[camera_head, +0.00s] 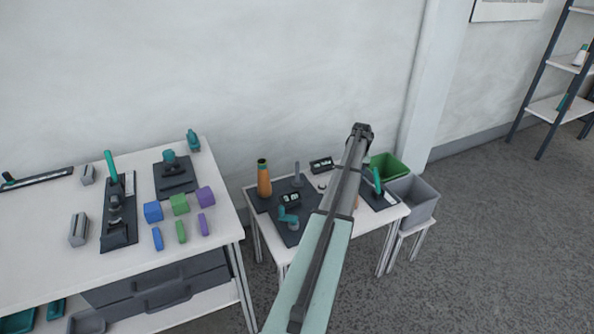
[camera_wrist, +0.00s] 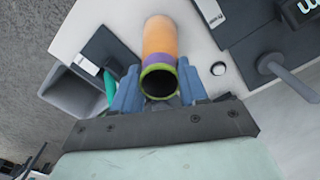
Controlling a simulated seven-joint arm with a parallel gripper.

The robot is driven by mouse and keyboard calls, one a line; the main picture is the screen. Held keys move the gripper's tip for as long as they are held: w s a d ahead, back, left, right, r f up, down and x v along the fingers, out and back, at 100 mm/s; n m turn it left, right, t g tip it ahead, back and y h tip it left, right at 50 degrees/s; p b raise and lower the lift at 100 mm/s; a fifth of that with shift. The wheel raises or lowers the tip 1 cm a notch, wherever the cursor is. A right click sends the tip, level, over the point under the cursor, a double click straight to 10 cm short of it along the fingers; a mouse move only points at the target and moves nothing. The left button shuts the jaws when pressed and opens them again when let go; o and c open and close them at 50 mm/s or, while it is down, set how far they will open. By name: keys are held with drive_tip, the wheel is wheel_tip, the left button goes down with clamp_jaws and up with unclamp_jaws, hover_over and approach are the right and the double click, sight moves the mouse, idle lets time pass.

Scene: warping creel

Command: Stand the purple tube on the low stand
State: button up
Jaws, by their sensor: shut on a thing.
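The held tube (camera_wrist: 160,38) has an orange body, a purple band near its end and a yellow-green rim around a dark opening. My gripper (camera_wrist: 162,84) is shut on it, with a blue finger on each side of the banded end. In the head view my arm hides the gripper and nearly all of this tube. A dark plate with a thin upright grey post (camera_head: 297,174) is on the small white table; the post also shows in the wrist view (camera_wrist: 287,76), right of the held tube. I cannot tell which thing is the low stand.
Another orange tube (camera_head: 264,181) with a dark-green top stands upright on the small table (camera_head: 384,226). A teal-handled device (camera_head: 377,181) is at its right. A green bin (camera_head: 385,166) and a grey bin (camera_head: 424,201) are beyond. Colored blocks (camera_head: 180,204) lie on the left table.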

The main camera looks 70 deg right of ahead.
drive_tip(key=o, duration=1.4)
drive_tip(key=shift+o, duration=0.2)
drive_tip(key=shift+r, duration=3.5)
wheel_tip(320, 180, up, 14)
drive_tip(key=shift+f, duration=0.1)
